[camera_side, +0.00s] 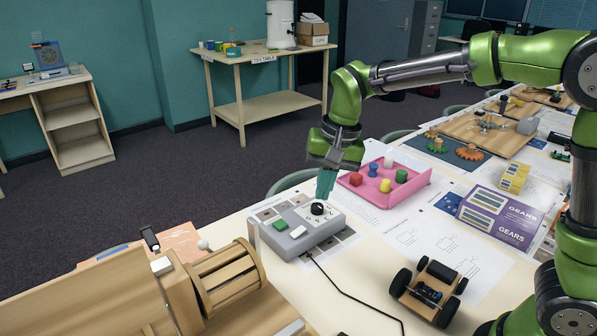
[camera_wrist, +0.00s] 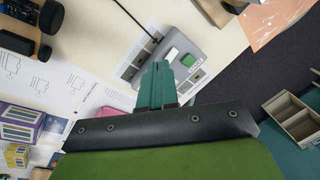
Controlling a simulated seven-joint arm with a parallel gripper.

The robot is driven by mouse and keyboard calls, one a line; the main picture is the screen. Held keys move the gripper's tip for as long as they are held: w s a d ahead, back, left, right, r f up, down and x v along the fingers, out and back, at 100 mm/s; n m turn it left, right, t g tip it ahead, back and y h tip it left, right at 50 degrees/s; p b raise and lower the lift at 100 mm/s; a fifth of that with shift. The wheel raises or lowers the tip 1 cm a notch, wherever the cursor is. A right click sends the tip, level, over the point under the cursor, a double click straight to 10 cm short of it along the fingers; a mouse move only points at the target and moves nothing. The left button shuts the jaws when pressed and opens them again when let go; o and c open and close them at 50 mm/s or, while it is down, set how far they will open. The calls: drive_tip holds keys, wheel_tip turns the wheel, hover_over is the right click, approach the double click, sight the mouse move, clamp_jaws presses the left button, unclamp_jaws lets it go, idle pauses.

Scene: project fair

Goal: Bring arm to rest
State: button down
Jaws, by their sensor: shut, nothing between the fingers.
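My gripper (camera_side: 325,186) is shut and empty, its teal fingers pointing down just above the back of a grey control box (camera_side: 296,240). In the side view the box has a black knob, a green button and a white button. In the wrist view my gripper (camera_wrist: 156,72) hides part of the box (camera_wrist: 183,42), and the green and white buttons show past the fingertips. I cannot tell whether the fingers touch the box.
A pink tray (camera_side: 411,190) with several coloured pieces stands right behind my gripper. A small wheeled car (camera_side: 430,289), a wooden drum device (camera_side: 228,277) and a purple gears box (camera_side: 497,217) lie around. A black cable (camera_side: 350,296) runs from the box. Air above the table's left side is free.

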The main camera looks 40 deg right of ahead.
drive_tip(key=s+d+r+n+t, duration=0.2)
drive_tip(key=s+d, duration=0.1)
drive_tip(key=s, duration=0.5)
drive_tip(key=s+d+r+n+t, duration=0.2)
drive_tip(key=s+d+t, duration=0.1)
drive_tip(key=s, duration=0.6)
drive_tip(key=shift+y, duration=0.3)
